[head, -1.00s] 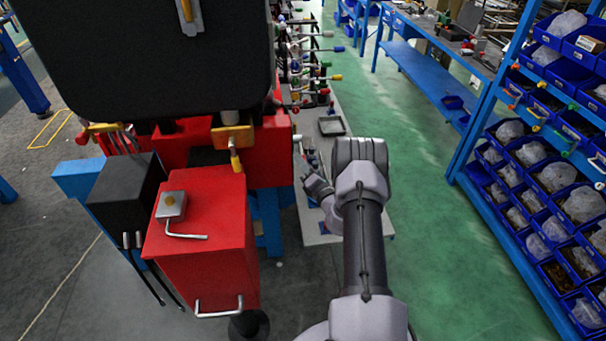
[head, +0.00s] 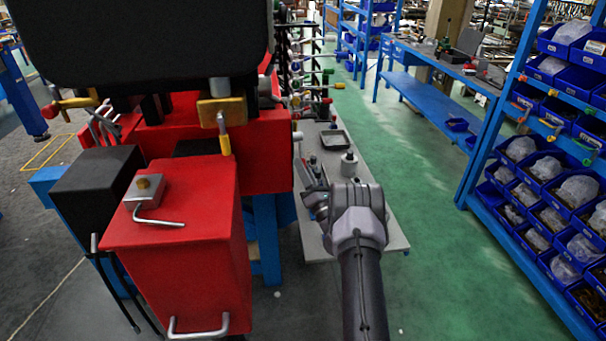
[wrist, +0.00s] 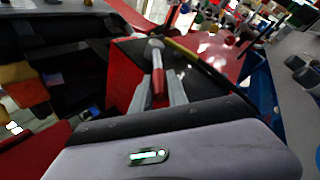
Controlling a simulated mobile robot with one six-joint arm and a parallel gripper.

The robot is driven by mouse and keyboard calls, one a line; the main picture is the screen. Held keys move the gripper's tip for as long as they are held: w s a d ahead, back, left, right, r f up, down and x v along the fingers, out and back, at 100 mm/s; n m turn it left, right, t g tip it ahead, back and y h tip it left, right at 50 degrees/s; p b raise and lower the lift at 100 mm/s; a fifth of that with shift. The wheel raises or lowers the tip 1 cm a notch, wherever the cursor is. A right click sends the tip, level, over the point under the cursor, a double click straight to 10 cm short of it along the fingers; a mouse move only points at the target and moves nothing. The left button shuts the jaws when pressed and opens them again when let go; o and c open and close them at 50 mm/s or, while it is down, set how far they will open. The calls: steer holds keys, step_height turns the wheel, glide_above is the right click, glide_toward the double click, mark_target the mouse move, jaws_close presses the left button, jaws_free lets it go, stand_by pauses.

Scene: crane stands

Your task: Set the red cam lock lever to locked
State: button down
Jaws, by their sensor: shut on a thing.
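The cam lock lever shows in the wrist view as a red grip (wrist: 158,86) with a grey shaft running up to a rounded grey end at the side of the red machine. My gripper (wrist: 159,92) has one finger on each side of the red grip and is shut on it. In the head view my gripper (head: 311,192) is at the right side of the red machine body (head: 262,152). There the lever's pale shaft (head: 297,150) rises above the fingers, and its red grip is mostly hidden by them.
A grey table (head: 392,226) with a dark tray (head: 335,139) lies beside and beyond my gripper. A red cabinet (head: 190,250) with a bent metal handle stands at the front left. Blue shelving with bins (head: 545,165) is at the right. The green floor between is clear.

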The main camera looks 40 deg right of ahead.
stand_by(0.3)
steer(key=c, duration=1.3)
jaws_free()
steer(key=p+v, duration=1.4)
steer(key=v, duration=0.3)
steer(key=shift+s, duration=0.2)
steer(key=shift+f, duration=0.1)
